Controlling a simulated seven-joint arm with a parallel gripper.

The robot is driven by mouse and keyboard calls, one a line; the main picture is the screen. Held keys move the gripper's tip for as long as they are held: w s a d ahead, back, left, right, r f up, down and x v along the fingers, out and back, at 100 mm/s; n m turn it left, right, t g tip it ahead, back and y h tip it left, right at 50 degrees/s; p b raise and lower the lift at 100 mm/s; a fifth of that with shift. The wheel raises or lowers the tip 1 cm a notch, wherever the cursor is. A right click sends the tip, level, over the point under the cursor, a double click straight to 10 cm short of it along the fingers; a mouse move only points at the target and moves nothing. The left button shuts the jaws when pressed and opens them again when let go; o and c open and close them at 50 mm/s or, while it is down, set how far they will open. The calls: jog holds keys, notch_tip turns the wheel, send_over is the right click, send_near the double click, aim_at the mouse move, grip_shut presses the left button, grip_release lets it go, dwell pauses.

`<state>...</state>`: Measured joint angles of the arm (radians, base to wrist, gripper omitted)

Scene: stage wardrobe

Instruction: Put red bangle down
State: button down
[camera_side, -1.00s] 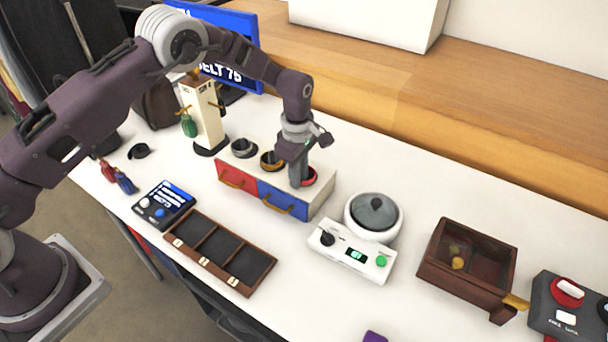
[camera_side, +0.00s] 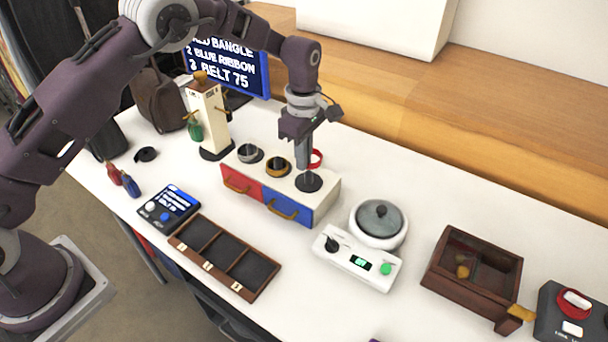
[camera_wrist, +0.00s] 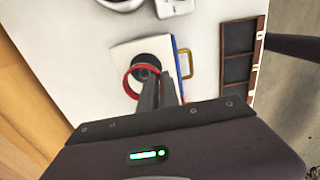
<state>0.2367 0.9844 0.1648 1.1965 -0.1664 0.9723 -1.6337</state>
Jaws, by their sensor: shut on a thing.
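My gripper (camera_side: 304,166) is shut on the red bangle (camera_side: 318,158). It holds the bangle by one side, above the right end of the small chest (camera_side: 328,203) with a red and a blue drawer. The dark round pad (camera_side: 308,182) at that end is bare. In the wrist view the red bangle (camera_wrist: 128,83) sticks out to the left of the fingertips (camera_wrist: 160,84), with the dark pad (camera_wrist: 146,70) below it. A three-compartment wooden tray (camera_side: 225,282) lies empty in front of the chest.
A grey bangle (camera_side: 248,152) and a gold bangle (camera_side: 277,166) sit on the chest's other pads. A hook stand (camera_side: 208,118) is left of the chest.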

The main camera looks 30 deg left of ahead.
notch_tip(320, 180, up, 2)
jog(key=shift+r, duration=0.2)
jog(key=s+a+f+n, duration=0.2)
jog(key=s+a+f, duration=0.1)
jog(key=a, duration=0.3)
jog(key=n, duration=0.7)
send_near(199, 243)
notch_tip(199, 243, down, 6)
jog(key=shift+s+f, duration=0.1)
jog(key=shift+f, duration=0.1)
jog(key=shift+f, duration=0.1)
jog(key=c, duration=1.9)
grip_release()
